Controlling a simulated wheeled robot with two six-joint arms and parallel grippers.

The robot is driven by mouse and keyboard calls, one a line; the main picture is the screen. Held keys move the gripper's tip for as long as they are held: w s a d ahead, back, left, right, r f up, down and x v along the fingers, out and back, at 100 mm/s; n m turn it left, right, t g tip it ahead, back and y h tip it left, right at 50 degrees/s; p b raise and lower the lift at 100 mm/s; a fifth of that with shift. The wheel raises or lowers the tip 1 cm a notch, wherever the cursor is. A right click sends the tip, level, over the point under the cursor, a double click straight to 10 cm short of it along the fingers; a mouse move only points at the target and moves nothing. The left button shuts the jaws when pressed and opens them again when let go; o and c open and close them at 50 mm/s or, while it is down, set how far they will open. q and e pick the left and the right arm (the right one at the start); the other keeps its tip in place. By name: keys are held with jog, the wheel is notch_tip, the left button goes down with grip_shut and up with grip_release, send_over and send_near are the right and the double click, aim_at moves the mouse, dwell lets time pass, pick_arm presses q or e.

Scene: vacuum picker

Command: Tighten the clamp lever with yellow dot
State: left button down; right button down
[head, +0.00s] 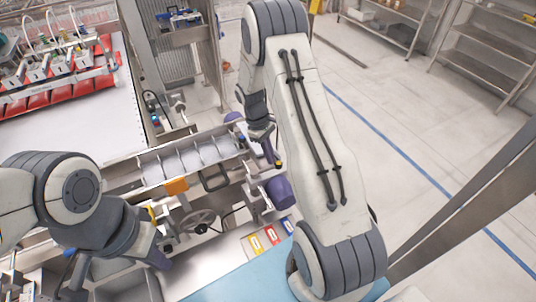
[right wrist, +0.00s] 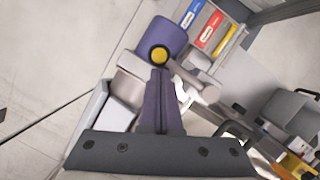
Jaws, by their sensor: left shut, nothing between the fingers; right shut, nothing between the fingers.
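The yellow dot of the clamp lever (head: 279,164) shows as a small spot beside the purple cylinder (head: 278,193). In the right wrist view the yellow dot (right wrist: 160,54) is a round cap with a dark ring, in front of the purple cylinder (right wrist: 165,33). The rest of the lever is hard to make out. My right gripper (head: 272,159) is shut and empty, its purple fingertips (right wrist: 159,73) right at the yellow dot; I cannot tell whether they touch it. My left gripper (head: 160,261) is shut and empty at the lower left, away from the lever.
A blue dot (head: 242,138) shows further back, by the metal tray (head: 190,161) with dividers. A handwheel (head: 198,221) and an orange block (head: 176,187) lie between my grippers. Yellow, red (head: 271,235) and blue cards lie in front of the purple cylinder. Open floor lies to the right.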

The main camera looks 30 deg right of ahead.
jog(key=s+m, duration=0.1)
jog(key=m, duration=0.1)
jog(key=s+m+y+b, duration=0.1)
jog(key=m, duration=0.1)
jog(key=shift+s+d, duration=0.15)
jog(key=shift+s, duration=0.15)
jog(key=s+a+m+t+y, duration=0.1)
jog(key=s+a+m+y, duration=0.2)
jog(key=m, duration=1)
jog(key=shift+s+a+t+b, duration=0.35)
jog(key=shift+s+a, duration=0.55)
jog(key=shift+s, duration=0.55)
jog(key=w+d+r, duration=0.1)
jog(key=d+r, duration=0.2)
jog(key=r, duration=0.2)
jog(key=w+d+r+b, duration=0.1)
jog(key=w+d+r, duration=0.1)
jog(key=r, duration=0.3)
jog(key=shift+w+d+r, duration=0.2)
jog(key=shift+w+d, duration=0.05)
jog(key=shift+d, duration=0.2)
